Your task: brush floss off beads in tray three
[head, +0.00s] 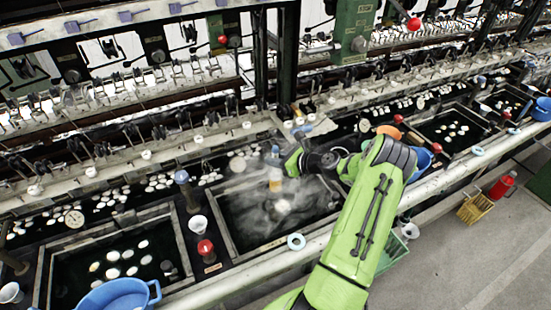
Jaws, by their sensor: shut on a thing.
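My green arm reaches in from the bottom right, and my gripper (277,160) is over the middle tray (233,236), a dark basin of water. The gripper is shut on a small upright tool with an amber lower part, which looks like a brush (275,180). The fingers are small and partly hidden by my wrist. Below it a pale blob (282,206) shows in the water, perhaps beads or floss; whether the brush touches it I cannot tell. Whitish haze, steam or floss, blurs this tray. The left tray (41,275) holds several white beads (113,256). Which tray is number three is not marked.
A blue basin (115,296) stands at the front left, near a red-topped bottle (206,250) and a white cup (198,224). A pale blue ring (296,242) lies on the front rail. An orange bowl (388,132) is behind my arm. Reeling machinery fills the back.

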